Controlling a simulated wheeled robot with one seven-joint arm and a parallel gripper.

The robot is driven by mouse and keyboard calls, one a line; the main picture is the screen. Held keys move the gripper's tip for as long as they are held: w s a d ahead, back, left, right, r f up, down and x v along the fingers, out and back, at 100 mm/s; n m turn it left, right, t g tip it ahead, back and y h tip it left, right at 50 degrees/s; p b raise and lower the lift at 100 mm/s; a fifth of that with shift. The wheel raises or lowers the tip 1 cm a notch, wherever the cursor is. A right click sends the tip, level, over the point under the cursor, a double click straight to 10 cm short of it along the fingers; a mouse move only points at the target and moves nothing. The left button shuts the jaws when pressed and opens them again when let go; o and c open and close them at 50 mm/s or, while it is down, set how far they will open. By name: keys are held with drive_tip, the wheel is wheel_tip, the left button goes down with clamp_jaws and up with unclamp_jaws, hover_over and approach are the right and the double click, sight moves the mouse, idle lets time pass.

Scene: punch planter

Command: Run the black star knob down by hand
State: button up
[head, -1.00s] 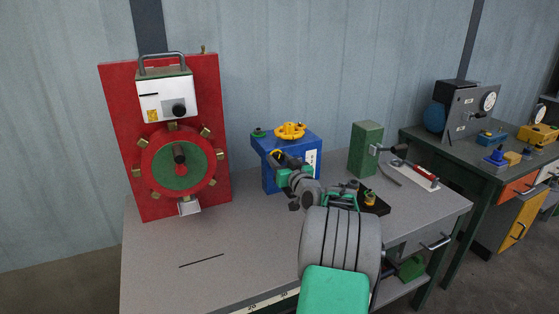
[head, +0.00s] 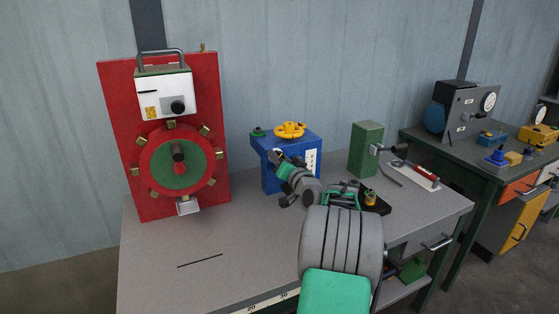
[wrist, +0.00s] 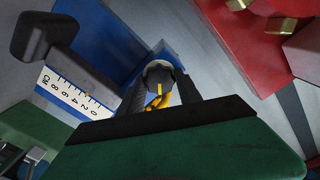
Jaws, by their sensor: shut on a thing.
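My gripper (head: 278,157) is at the upper front of the blue box (head: 271,180), below the yellow handwheel (head: 290,130). In the wrist view its two dark fingers (wrist: 161,92) are shut on a dark rounded knob with a yellow mark, which I take to be the black star knob (wrist: 158,71). The knob's star outline cannot be made out. In the head view the knob is hidden by my gripper. The blue box also shows in the wrist view (wrist: 105,35), with a white centimetre scale (wrist: 72,96) beside a dark-ended bar.
A red panel (head: 115,120) with a green-centred wheel stands to the left. A green block (head: 366,148) and a lever clamp (head: 425,176) are to the right. A small black tray (head: 377,205) lies beside my arm. The bench's front left is clear.

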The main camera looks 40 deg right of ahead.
drive_tip(key=o, duration=1.4)
drive_tip(key=shift+c, duration=0.2)
drive_tip(key=v, duration=0.7)
drive_tip(key=shift+s+b, duration=0.4)
drive_tip(key=shift+a, duration=0.1)
drive_tip(key=v, duration=0.7)
drive_tip(key=shift+s+b, duration=0.35)
